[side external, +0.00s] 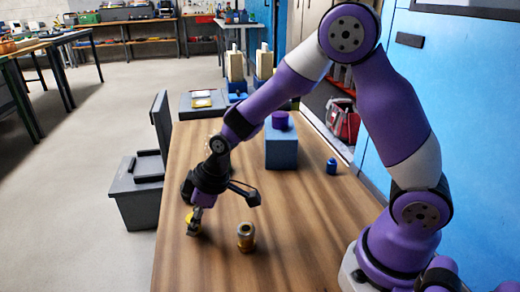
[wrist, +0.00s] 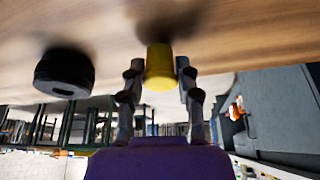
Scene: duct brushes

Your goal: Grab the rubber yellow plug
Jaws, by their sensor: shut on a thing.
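The yellow plug (wrist: 159,66) is between my gripper's two fingers in the wrist view. In the side view only a small part of the yellow plug (side external: 189,218) shows, at the left edge of the wooden table. My gripper (side external: 195,220) points down there and is shut on the plug, hiding most of it. In the wrist view the gripper's fingers (wrist: 158,85) press on the plug from both sides. The plug is at or just above the table; I cannot tell if it touches.
A brass-coloured cylinder (side external: 246,237) stands on the table (side external: 300,235) right of my gripper. A blue box (side external: 281,150) with a purple piece (side external: 280,120) on top and a small blue bottle (side external: 331,166) stand farther back. An open dark grey case (side external: 138,205) is left of the table.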

